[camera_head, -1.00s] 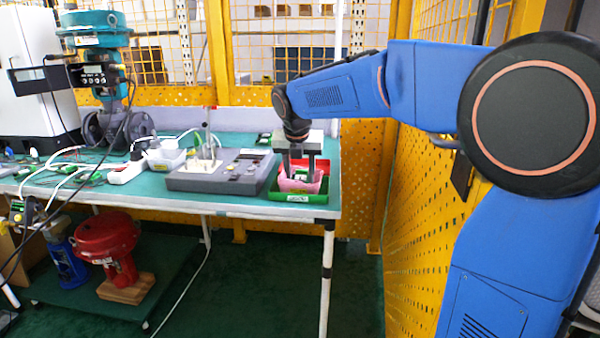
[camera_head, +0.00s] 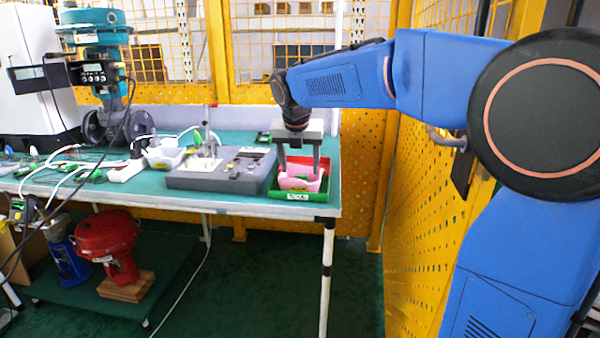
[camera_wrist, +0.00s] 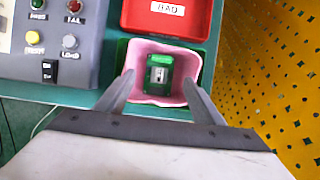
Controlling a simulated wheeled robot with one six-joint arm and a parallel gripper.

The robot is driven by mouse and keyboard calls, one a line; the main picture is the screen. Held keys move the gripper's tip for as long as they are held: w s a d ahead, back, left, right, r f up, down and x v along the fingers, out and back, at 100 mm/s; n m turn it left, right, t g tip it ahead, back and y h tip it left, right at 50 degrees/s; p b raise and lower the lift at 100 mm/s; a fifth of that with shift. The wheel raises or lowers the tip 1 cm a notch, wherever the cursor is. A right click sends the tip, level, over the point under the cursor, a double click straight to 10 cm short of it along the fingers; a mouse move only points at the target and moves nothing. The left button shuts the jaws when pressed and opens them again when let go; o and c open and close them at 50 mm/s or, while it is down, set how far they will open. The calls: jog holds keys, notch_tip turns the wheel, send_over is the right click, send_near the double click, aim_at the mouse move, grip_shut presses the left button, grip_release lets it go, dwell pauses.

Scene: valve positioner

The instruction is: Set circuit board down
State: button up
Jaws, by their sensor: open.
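The circuit board (camera_wrist: 159,74) is small and green with a grey part on it. In the wrist view it lies inside a pink container (camera_wrist: 139,58), which stands in a green bin (camera_head: 287,196). In the head view I cannot make out the board in the container.
A red bin labelled BAD (camera_wrist: 166,20) sits just behind the green bin. A grey control box (camera_head: 222,171) with buttons stands to the left on the table. The table edge lies close in front, and a yellow mesh fence (camera_wrist: 268,80) stands to the right.

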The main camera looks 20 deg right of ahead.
jog(key=v, duration=1)
jog(key=s+d+f+m, duration=0.3)
jog(key=s+f+m, duration=0.4)
jog(key=s+m, duration=0.3)
jog(key=s+d+f+m+y, duration=0.1)
jog(key=s+d+f+m, duration=0.2)
jog(key=s+f+m, duration=0.5)
jog(key=s+d+f+m, duration=0.3)
jog(key=s+f+m, duration=0.4)
jog(key=s+m, duration=0.6)
jog(key=shift+s+f+m+t+y, duration=0.3)
jog(key=shift+s+f+y, duration=0.1)
jog(key=shift+s, duration=1.15)
